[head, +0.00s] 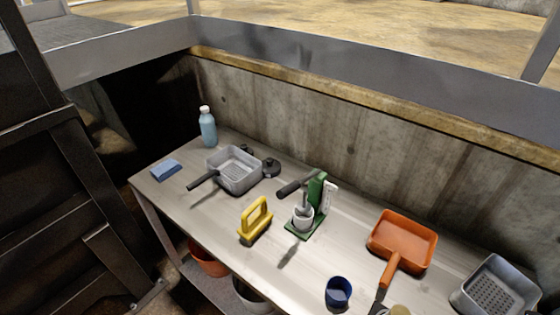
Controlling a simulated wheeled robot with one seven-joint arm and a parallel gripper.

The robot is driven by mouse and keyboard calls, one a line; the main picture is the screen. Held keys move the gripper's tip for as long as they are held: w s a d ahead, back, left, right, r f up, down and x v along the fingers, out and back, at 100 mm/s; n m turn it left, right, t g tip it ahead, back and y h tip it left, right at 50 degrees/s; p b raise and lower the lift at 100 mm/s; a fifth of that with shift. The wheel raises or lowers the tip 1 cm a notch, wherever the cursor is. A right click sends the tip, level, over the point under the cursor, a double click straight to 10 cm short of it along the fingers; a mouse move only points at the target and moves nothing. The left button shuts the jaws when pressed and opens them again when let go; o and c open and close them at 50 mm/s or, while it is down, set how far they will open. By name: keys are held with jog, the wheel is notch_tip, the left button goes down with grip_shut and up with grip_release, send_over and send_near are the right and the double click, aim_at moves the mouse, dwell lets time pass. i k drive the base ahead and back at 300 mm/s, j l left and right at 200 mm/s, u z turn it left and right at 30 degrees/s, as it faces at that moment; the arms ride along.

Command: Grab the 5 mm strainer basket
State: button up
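Two grey strainer-like baskets are in the head view, and no size marking is readable on either. One grey square basket (235,170) with a dark handle sits on the back left part of the bench; its floor shows slots or holes. The other grey basket (497,287) has a floor full of round holes and sits at the right end of the bench, partly cut by the picture edge. I cannot tell which is the 5 mm one. My gripper is not in view.
On the metal bench (165,192) stand a blue bottle (208,128), blue sponge (166,170), yellow-handled brush (255,220), green press (312,205), orange scoop (402,242) and blue cup (338,292). A concrete wall (330,145) closes the back. Bowls sit on a lower shelf.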

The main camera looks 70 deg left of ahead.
aim_at(233, 169)
jog(key=u, duration=2.05)
jog(key=i+j+z, duration=0.45)
jog(key=j+z, duration=0.15)
jog(key=i+j+z, duration=0.15)
jog(key=j+z, duration=0.15)
jog(key=j, duration=0.25)
